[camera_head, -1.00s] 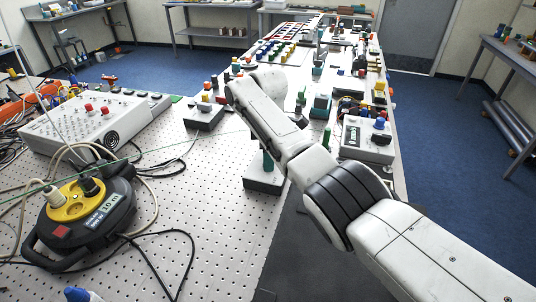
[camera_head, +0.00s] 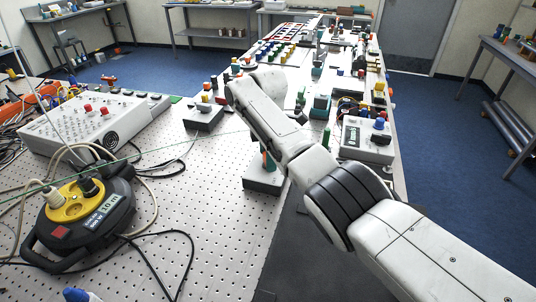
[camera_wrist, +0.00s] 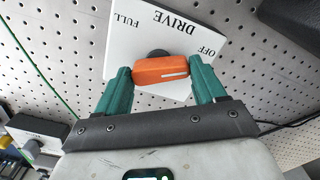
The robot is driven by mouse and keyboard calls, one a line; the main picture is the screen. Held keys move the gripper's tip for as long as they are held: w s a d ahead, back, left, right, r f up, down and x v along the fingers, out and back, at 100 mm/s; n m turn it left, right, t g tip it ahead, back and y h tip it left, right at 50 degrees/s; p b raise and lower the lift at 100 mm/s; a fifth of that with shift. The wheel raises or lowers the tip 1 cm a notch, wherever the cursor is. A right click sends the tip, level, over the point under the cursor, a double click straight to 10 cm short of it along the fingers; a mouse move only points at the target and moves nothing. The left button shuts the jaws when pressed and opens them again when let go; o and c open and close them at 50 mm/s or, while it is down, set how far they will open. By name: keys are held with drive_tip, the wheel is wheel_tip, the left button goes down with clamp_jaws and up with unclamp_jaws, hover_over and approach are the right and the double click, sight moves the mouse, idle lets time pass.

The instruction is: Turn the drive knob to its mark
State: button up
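The drive knob (camera_wrist: 165,69) is an orange bar with a white line along its right half, on a dark round hub. It sits on a white panel (camera_wrist: 148,38) printed DRIVE, FULL at the left and OFF at the right. The knob's white line points right, below the OFF print. My gripper (camera_wrist: 160,74) has teal fingers at both ends of the bar, seemingly touching it. In the head view the drive box (camera_head: 263,184) stands on the perforated table, and my arm hides most of the knob.
A cable reel (camera_head: 78,212) and a white control box (camera_head: 95,122) stand at the left. A box with a blue knob (camera_head: 367,140) is right of my arm. A thin green wire (camera_wrist: 35,65) runs across the table. Bare perforated tabletop lies left of the drive box.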

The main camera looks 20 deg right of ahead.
drive_tip(key=o, duration=0.4)
drive_tip(key=shift+r, duration=0.1)
wheel_tip(320, 180, up, 11)
drive_tip(key=b, duration=0.1)
idle(0.3)
idle(0.4)
